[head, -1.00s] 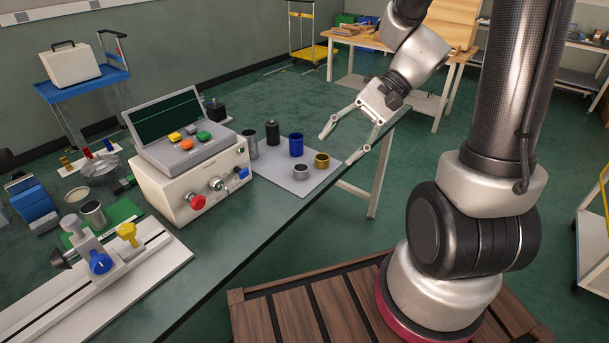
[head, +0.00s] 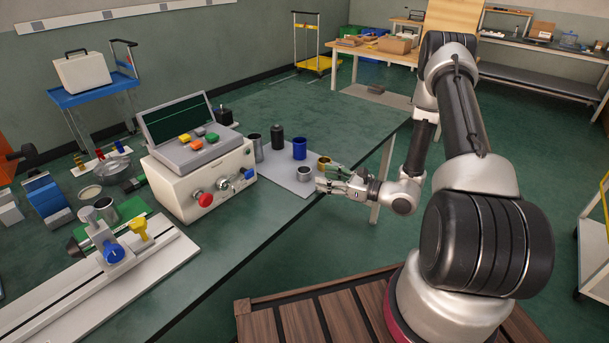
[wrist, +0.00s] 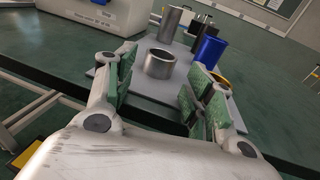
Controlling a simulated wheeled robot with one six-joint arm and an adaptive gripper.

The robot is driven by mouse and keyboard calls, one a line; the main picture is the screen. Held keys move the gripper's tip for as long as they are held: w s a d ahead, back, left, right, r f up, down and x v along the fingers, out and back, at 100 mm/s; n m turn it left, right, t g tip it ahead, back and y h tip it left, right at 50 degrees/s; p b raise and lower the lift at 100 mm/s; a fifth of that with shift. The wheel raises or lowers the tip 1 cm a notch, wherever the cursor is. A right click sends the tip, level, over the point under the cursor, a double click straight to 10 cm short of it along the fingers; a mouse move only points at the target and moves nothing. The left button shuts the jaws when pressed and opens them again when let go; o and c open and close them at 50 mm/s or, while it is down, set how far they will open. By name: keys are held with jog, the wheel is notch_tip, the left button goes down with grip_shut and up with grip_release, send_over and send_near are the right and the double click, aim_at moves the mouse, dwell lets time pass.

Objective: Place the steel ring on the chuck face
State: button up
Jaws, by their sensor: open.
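The steel ring (head: 304,174) is a short, hollow silver cylinder standing upright near the front edge of the grey mat (head: 278,178). In the wrist view the steel ring (wrist: 160,64) sits ahead of and between the two green-padded fingers, apart from both. My gripper (head: 327,179) is open and empty, just right of the ring and low over the bench edge; it also shows in the wrist view (wrist: 163,84). I cannot clearly make out the chuck face in either view. A white machine housing (head: 205,175) with a red knob and a screen stands left of the mat.
A brass ring (head: 323,162), a blue cup (head: 299,148), a black bottle (head: 277,137) and a taller steel cylinder (head: 254,147) stand close by on the mat. A white slide rail with a clamp (head: 107,290) lies at the front left.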

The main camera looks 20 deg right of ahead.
aim_at(310, 171)
jog(key=x, duration=0.6)
jog(key=shift+w+r, duration=0.15)
jog(key=shift+w, duration=0.05)
jog(key=c, duration=1)
jog(key=shift+o, duration=0.2)
